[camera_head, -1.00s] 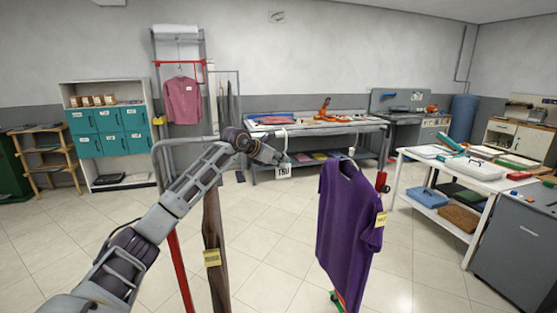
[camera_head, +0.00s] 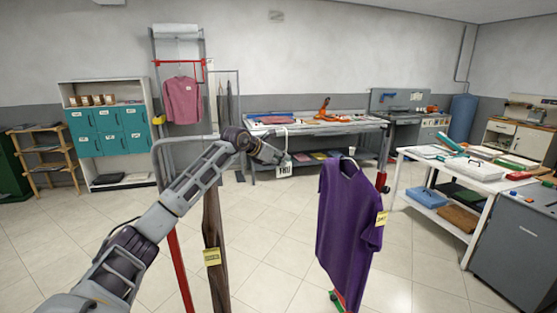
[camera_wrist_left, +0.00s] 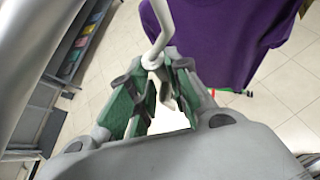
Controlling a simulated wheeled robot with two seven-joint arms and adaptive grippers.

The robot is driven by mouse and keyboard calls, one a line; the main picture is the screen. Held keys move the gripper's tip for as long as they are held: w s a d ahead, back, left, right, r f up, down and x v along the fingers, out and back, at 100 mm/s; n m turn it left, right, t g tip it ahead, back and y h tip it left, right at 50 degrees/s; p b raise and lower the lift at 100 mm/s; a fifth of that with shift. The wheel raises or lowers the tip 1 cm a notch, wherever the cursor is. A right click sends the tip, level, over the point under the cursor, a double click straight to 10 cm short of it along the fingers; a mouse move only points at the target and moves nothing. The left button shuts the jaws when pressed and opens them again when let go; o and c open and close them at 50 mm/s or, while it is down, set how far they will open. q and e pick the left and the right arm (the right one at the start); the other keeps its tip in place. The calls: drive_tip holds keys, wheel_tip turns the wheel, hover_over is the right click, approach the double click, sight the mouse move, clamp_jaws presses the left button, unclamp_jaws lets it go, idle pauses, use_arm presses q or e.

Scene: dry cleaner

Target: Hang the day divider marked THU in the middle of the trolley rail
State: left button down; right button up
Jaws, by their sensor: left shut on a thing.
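The white day divider marked THU (camera_head: 284,171) hangs at the tip of my left gripper (camera_head: 284,160), above the floor between the dark brown garment and the purple shirt. In the left wrist view, the gripper's green-padded fingers (camera_wrist_left: 157,98) are closed on the divider. Its pale hook (camera_wrist_left: 157,32) rises from between them, and part of its white plate (camera_wrist_left: 172,119) shows below. The grey tube of the trolley (camera_head: 187,138) shows at the left behind my arm; my arm hides part of it. I cannot tell whether the hook touches a rail. My right gripper is out of view.
The purple shirt (camera_head: 345,220) hangs right of the divider, with a yellow tag. The dark brown garment (camera_head: 214,270) hangs to its left. A red post (camera_head: 180,275) stands at the left. A white table (camera_head: 470,180) with folded items is at right.

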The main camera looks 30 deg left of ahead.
use_arm(q)
drive_tip(key=shift+w, duration=0.25)
idle(0.4)
drive_tip(key=c, duration=1.6)
unclamp_jaws()
drive_tip(key=o, duration=0.3)
drive_tip(key=shift+w+f, duration=0.15)
drive_tip(key=shift+w, duration=0.05)
drive_tip(key=shift+o, duration=0.2)
drive_tip(key=shift+d, duration=0.1)
drive_tip(key=shift+s, duration=0.15)
drive_tip(key=v, duration=1.1)
drive_tip(key=shift+s+r, duration=0.2)
drive_tip(key=shift+s, duration=0.05)
